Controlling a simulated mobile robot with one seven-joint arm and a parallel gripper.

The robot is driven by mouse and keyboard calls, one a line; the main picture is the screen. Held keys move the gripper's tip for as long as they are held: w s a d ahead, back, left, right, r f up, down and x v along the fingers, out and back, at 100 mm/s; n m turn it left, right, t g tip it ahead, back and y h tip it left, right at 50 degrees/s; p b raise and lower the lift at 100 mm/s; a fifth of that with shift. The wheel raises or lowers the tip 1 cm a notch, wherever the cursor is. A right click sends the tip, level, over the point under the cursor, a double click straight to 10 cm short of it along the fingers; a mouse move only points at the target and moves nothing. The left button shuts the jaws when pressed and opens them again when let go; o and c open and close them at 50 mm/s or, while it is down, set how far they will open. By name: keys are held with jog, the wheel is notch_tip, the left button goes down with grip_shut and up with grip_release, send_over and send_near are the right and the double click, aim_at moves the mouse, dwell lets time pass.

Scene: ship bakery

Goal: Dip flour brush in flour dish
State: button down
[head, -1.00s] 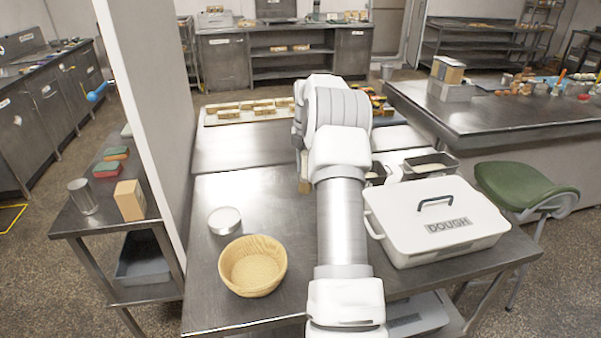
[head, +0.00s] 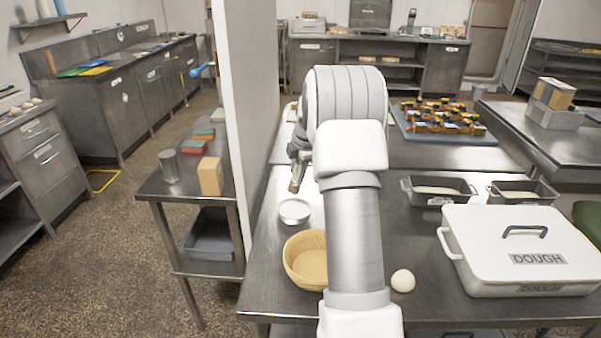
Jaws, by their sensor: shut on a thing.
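The lower end of the brush is just above or behind the dish's far rim. I cannot tell whether it touches the dish or the flour.
A wicker basket (head: 303,262) stands close in front of the dish, partly behind my arm. A pale dough ball (head: 403,281), a white DOUGH box (head: 520,246) and loaf tins (head: 437,190) are to the right. A wall panel (head: 250,130) borders the table's left side.

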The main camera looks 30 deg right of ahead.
aim_at(298, 188)
jog(key=shift+f+b, duration=1.45)
jog(key=shift+f, duration=1.35)
jog(key=shift+f+b, duration=0.75)
dwell(0.4)
jog(key=shift+r, duration=0.1)
jog(key=shift+r+p, duration=1.95)
jog(key=shift+r, duration=1.55)
jog(key=shift+a, duration=0.1)
